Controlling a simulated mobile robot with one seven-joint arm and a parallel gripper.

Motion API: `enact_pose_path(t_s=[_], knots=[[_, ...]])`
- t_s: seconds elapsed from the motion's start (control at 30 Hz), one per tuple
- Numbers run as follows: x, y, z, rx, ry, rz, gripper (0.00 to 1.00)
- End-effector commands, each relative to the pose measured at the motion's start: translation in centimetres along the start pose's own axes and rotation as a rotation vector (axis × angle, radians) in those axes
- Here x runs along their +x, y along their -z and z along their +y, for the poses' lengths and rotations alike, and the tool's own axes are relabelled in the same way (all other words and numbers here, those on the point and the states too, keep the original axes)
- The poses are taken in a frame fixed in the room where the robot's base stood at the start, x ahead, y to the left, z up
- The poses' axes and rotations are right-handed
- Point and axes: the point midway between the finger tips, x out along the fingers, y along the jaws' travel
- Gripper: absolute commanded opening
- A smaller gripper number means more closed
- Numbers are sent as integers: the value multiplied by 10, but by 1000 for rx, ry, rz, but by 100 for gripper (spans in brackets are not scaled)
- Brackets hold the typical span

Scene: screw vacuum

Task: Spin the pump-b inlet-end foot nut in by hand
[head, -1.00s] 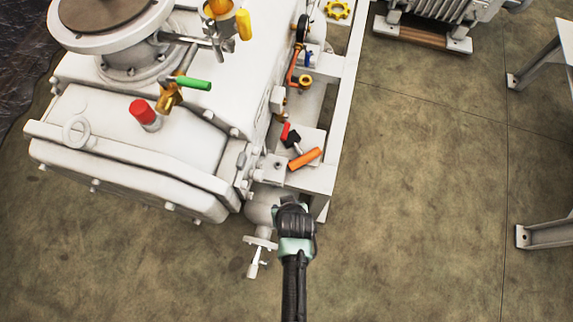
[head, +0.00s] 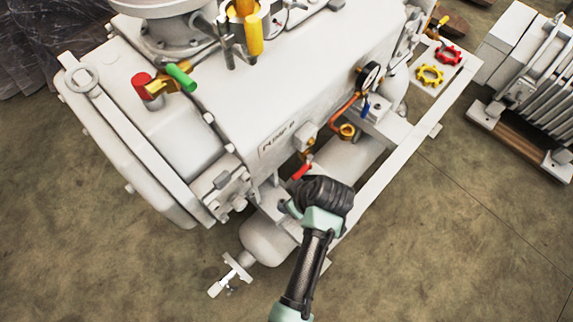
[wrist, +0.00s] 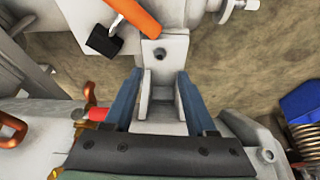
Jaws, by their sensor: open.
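The white pump (head: 270,85) fills the middle of the head view. My gripper (wrist: 159,78) is open, its two blue fingers apart on either side of a pale foot bracket (wrist: 160,104). A flat pad (wrist: 172,46) with a small dark round hole or fastener (wrist: 160,54) lies just beyond the fingertips. I cannot make out a separate foot nut. Nothing is visibly gripped. In the head view my wrist hides the fingers and the foot beneath.
A blue part with a spring (wrist: 300,105) is at right. Bare floor (head: 420,240) lies right of the frame.

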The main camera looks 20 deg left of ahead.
Motion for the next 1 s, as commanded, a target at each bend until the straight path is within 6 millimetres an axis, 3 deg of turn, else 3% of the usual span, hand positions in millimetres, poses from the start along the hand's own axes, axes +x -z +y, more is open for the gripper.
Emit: enact_pose_path(t_s=[0.1, 0.3, 0.5, 0.77, 1.0], knots=[[29, -2, 0, 0, 2, -1, 56], [60, -1, 0, 0, 0, 0, 56], [72, 0, 0, 2, 0, 0, 56], [72, 0, 0, 2, -1, 0, 56], [72, 0, 0, 2, -1, 0, 17]])
